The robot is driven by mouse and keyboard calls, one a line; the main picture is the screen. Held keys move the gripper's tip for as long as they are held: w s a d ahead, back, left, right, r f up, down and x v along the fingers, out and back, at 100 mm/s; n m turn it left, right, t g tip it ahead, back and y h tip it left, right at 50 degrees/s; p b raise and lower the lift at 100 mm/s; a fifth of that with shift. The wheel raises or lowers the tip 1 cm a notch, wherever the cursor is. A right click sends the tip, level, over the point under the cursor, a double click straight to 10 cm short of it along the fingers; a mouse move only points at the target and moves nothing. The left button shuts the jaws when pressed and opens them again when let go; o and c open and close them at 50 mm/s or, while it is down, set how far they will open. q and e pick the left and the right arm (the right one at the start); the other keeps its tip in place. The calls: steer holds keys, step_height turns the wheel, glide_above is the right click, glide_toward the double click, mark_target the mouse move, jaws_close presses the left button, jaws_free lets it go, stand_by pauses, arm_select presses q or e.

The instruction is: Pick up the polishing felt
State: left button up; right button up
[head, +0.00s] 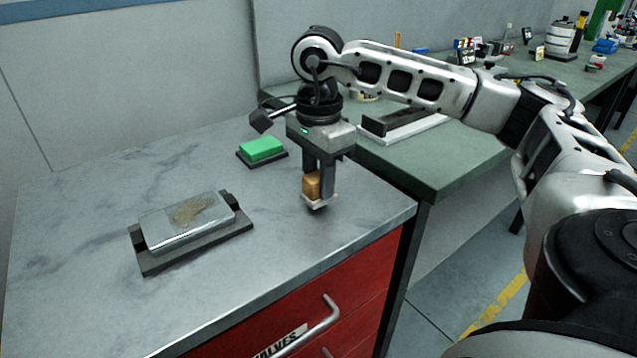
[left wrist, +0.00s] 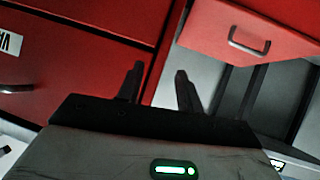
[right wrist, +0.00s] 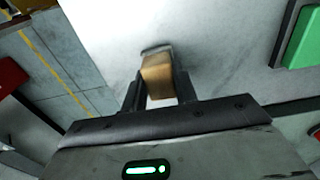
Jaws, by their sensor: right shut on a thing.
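The polishing felt is a tan block (head: 311,186) with a pale pad under it, upright over the right front part of the grey marbled worktop. My right gripper (head: 318,187) points down and is shut on the block. In the right wrist view the block (right wrist: 158,78) sits between the two fingers. I cannot tell whether the pad touches the worktop or hangs just above it. My left gripper (left wrist: 158,72) shows only in the left wrist view, open and empty, in front of red drawers.
A green block on a dark base (head: 262,148) stands behind and left of my right gripper. A clear-topped plate with a brown patch (head: 190,212) lies on a dark holder at left. Worktop (head: 90,200) is bare around them. A green bench (head: 440,165) adjoins at right.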

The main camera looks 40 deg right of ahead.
steer(key=a+r+p, duration=0.1)
steer(key=a+r, duration=1)
steer(key=a, duration=0.3)
steer(key=shift+s+r, duration=0.15)
steer(key=shift+r, duration=0.25)
steer(key=o, duration=0.4)
steer(key=c, duration=0.3)
